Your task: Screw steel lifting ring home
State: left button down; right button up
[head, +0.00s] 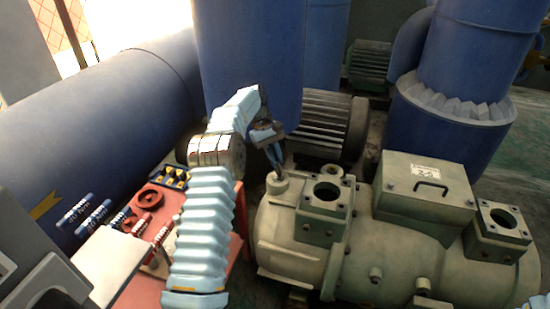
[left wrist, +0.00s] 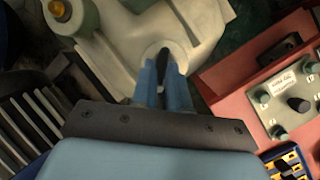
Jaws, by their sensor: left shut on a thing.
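My left gripper (head: 276,162) reaches down at the left end of the pale green compressor (head: 300,262). Its blue fingers are shut on the steel lifting ring. In the left wrist view the ring (left wrist: 163,62) shows as a narrow dark piece between the fingertips (left wrist: 163,80), over a pale round boss on the compressor. The boss (head: 277,187) also shows in the head view, just under the fingertips. The ring's thread and how far it sits in the boss are hidden. My right gripper is out of view.
In the left wrist view a grey-green valve panel (left wrist: 290,100) lies on the red surface. Large blue pipes and a finned motor (head: 322,125) stand behind.

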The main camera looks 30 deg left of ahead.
pick_arm(q)
jog(key=shift+w+r+m, duration=0.1)
jog(key=shift+r+m, duration=0.1)
jog(key=shift+m, duration=0.4)
jog(key=c, duration=1.4)
grip_release()
jog(key=shift+r, duration=0.1)
jog(key=shift+o, duration=1.3)
